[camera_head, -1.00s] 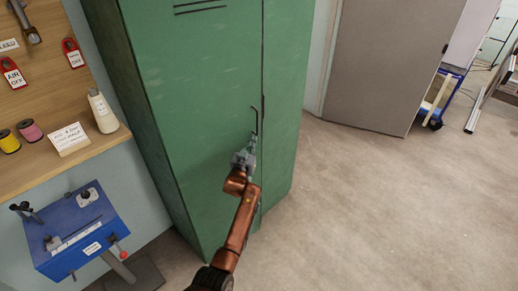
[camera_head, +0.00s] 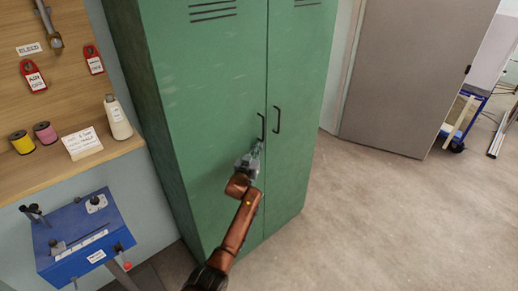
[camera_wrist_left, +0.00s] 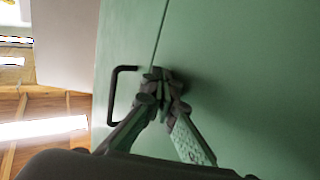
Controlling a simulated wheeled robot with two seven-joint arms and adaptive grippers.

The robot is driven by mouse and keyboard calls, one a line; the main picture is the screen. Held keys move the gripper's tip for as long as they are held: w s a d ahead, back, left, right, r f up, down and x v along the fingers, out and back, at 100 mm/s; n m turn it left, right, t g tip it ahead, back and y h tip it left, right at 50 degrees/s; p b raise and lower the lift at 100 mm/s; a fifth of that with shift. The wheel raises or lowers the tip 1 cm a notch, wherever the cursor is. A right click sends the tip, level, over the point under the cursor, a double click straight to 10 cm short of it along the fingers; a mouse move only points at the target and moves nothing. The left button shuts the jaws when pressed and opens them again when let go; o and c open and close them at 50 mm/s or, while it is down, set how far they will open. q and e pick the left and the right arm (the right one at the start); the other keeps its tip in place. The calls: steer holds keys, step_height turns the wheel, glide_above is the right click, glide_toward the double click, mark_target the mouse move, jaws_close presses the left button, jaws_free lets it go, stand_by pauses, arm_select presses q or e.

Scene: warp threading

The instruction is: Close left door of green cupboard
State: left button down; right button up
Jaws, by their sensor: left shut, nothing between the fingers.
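The green cupboard's left door (camera_head: 205,110) is in the head view, with a dark bar handle (camera_head: 261,128) near its right edge. It looks level with the right door (camera_head: 297,85), with only a thin seam between them. The right door's handle (camera_head: 277,120) shows just beside the seam. My left gripper (camera_head: 256,150) is shut and empty, at the left door just below its handle. In the left wrist view the fingertips (camera_wrist_left: 160,78) are together against or very near the green panel by the seam. One bar handle (camera_wrist_left: 113,95) shows there. Exact contact cannot be told. My right gripper is not in view.
A wooden shelf (camera_head: 80,170) with spools and a white bottle (camera_head: 117,118) is left of the cupboard. A blue device (camera_head: 80,238) stands below it. A grey room door (camera_head: 410,70) is at the back right. The floor (camera_head: 390,220) at right is clear.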

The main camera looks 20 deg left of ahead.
arm_select(q)
steer(key=shift+d, duration=0.1)
